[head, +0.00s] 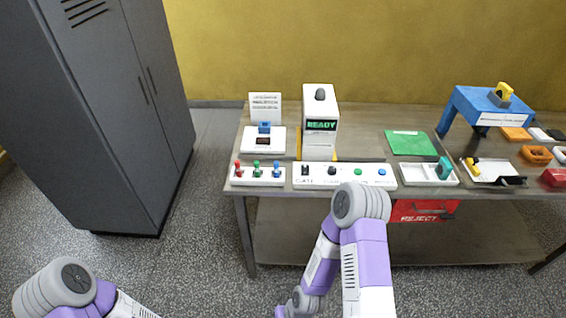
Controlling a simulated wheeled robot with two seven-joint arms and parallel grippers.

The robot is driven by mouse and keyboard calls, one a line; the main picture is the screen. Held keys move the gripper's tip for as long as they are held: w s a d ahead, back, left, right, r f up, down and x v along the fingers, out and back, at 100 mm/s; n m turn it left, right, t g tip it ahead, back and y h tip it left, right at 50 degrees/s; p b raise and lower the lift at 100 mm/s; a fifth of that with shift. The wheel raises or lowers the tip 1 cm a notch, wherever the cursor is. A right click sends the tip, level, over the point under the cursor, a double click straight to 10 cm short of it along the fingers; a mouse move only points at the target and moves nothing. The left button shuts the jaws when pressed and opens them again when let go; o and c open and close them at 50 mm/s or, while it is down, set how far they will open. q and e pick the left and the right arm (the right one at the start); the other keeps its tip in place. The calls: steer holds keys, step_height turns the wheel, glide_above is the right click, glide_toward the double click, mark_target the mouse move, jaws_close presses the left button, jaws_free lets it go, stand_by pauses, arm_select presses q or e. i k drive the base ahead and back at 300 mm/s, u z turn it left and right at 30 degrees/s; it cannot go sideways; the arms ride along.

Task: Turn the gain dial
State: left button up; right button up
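A white control panel (345,183) lies along the front edge of the table. It carries a black lever or switch (305,170), a black round knob (332,171), a green button (358,172) and a blue button (382,172). Small lettering runs below them; the left word looks like GATE and the rest is too small or covered to read. The black knob appears to be the gain dial. My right arm is bent in front of the table, its elbow just below the panel's right half. My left arm is at the lower left.
A white machine with a READY display (320,125) stands behind the panel. A rack of coloured pegs (258,180) is left, a white tray (412,181) right. A red REJECT bin (410,211) hangs below the table edge. A grey cabinet (95,110) stands left.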

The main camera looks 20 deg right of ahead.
mark_target(331, 171)
steer(key=u, duration=0.35)
steer(key=i, duration=0.85)
steer(key=z, duration=1.2)
